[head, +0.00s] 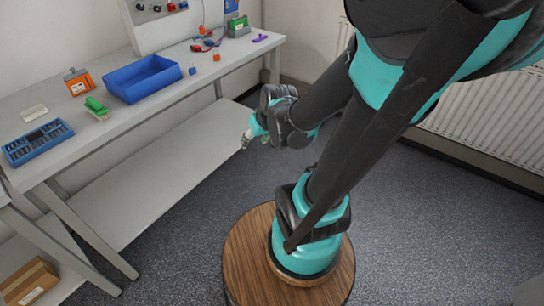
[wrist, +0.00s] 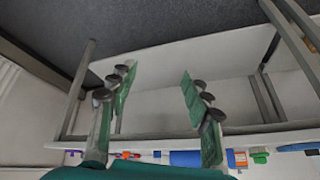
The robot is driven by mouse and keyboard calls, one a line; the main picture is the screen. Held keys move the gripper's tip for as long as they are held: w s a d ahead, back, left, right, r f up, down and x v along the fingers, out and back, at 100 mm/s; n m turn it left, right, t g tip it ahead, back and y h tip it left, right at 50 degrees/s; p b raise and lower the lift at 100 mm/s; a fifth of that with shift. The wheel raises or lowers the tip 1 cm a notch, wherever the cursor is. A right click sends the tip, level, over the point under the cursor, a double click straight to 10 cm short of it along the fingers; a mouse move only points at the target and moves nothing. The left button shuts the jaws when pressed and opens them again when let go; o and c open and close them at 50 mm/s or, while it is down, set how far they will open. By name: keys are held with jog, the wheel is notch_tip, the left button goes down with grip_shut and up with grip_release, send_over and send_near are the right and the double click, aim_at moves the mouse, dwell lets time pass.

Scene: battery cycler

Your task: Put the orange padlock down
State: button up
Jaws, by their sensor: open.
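The orange padlock (head: 216,57) rests on the light grey bench top, near its front edge and right of the blue tray. My gripper (head: 246,138) is in front of the bench, below the top's level and well apart from the padlock. In the wrist view my gripper (wrist: 157,75) has its two green-padded fingers spread wide with nothing between them. The bench shows upside down there, and its items are too small and partly cut off to make out the padlock surely.
A blue padlock (head: 193,70) is beside the blue tray (head: 143,80). An orange device (head: 78,82), a green item (head: 96,107) and a blue organiser (head: 39,141) stand farther left. A purple marker (head: 261,38) lies right. A lower shelf (head: 150,180) runs under the bench.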

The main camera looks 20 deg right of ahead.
jog(key=s+d+f+m+g+h, duration=0.1)
jog(key=s+d+f, duration=0.1)
jog(key=s, duration=0.4)
jog(key=shift+s+d+f+h, duration=0.15)
jog(key=shift+s+d+h, duration=0.2)
jog(key=shift+d, duration=0.5)
jog(key=shift+w, duration=0.1)
